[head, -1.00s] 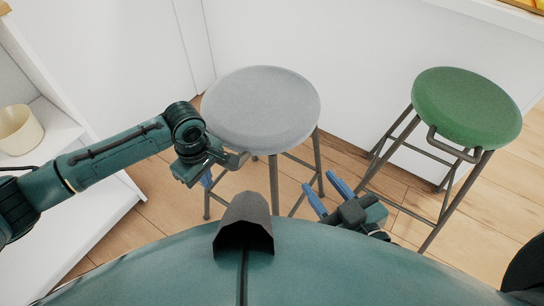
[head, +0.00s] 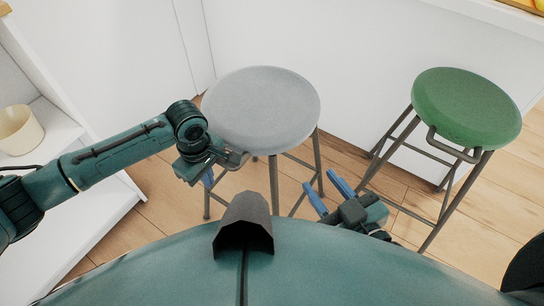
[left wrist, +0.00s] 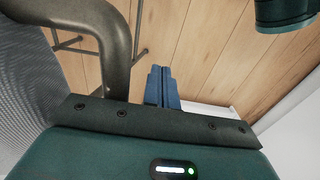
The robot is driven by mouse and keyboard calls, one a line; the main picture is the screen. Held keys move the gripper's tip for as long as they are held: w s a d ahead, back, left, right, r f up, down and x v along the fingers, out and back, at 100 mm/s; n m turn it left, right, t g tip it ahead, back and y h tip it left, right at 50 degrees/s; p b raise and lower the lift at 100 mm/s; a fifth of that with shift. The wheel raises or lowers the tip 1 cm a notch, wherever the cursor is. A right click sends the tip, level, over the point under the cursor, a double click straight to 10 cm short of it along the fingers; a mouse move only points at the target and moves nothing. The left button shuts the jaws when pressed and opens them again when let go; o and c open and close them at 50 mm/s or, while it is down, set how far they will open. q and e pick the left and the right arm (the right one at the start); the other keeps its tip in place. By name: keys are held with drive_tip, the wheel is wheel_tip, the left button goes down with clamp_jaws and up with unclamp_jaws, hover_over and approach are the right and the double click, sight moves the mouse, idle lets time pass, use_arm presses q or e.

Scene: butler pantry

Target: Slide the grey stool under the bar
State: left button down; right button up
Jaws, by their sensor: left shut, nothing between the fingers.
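The grey stool (head: 262,108) stands upright in front of the white bar panel (head: 300,40), with its round seat and dark metal legs in view. My left gripper (head: 207,179) is at the near left edge of the seat, pointing down. In the left wrist view its blue fingers (left wrist: 160,86) are closed together and empty. A dark bent metal bar, apparently the stool's handle (left wrist: 117,50), passes just left of the fingers, and the grey seat (left wrist: 28,85) shows at the left. I cannot tell whether the fingers touch the bar. My right gripper (head: 328,192) is open and empty, right of the stool's legs.
A green stool (head: 466,105) with a metal handle stands to the right, also before the panel. White shelving (head: 70,150) with a cream pot (head: 20,130) is at the left. Wooden floor (head: 150,205) shows between the shelving and the grey stool.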

use_arm(q)
drive_tip(key=shift+w+d+p, duration=0.2)
drive_tip(key=shift+w+d, duration=0.7)
drive_tip(key=shift+w, duration=0.2)
drive_tip(key=shift+w+d+p, duration=0.15)
drive_tip(key=shift+w+d, duration=0.7)
drive_tip(key=shift+w, duration=0.25)
drive_tip(key=w+d+b, duration=0.1)
drive_tip(key=w+d, duration=0.2)
drive_tip(key=w, duration=0.1)
drive_tip(key=shift+w+d, duration=0.3)
drive_tip(key=shift+w, duration=0.1)
